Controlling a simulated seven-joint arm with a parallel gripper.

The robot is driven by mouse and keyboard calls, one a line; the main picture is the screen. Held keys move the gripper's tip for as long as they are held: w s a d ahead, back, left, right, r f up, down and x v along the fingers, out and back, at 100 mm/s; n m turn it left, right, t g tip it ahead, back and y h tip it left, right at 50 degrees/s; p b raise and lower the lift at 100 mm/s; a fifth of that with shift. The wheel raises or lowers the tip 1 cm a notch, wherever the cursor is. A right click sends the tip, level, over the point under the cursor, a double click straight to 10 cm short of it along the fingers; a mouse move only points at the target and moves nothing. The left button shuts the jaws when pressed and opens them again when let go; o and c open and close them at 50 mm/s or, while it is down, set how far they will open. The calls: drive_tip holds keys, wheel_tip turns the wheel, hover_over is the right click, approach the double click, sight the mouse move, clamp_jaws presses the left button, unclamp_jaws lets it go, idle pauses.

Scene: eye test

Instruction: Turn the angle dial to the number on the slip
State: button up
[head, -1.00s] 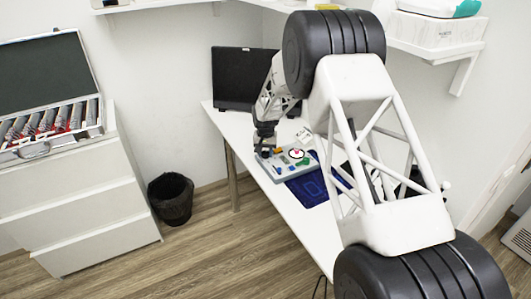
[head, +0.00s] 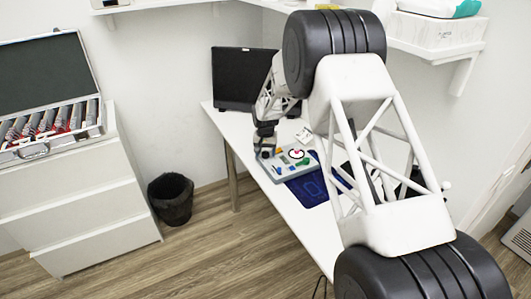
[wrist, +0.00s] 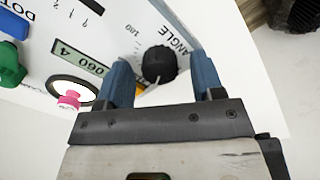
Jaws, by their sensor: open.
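The angle dial is a round black knob (wrist: 159,64) on a white panel (wrist: 100,22), beside the printed word ANGLE. My gripper (wrist: 161,70) is open, with one blue finger on each side of the knob. A narrow gap seems to show at each side; I cannot tell about contact. A pale pointer shows at the knob's lower edge, partly hidden near the left finger. In the head view my gripper (head: 265,151) is at the far left end of the panel (head: 289,164). I cannot make out a slip with a readable number.
The panel also has a small display (wrist: 79,57), a pink knob (wrist: 69,99), a green knob (wrist: 10,64) and a blue part (wrist: 12,24). A dark blue mat (head: 308,190) lies in front of it on the white table (head: 309,225). A black screen (head: 236,75) stands behind.

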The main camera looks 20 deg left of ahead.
sight(265, 152)
drive_tip(key=shift+r, duration=3.8)
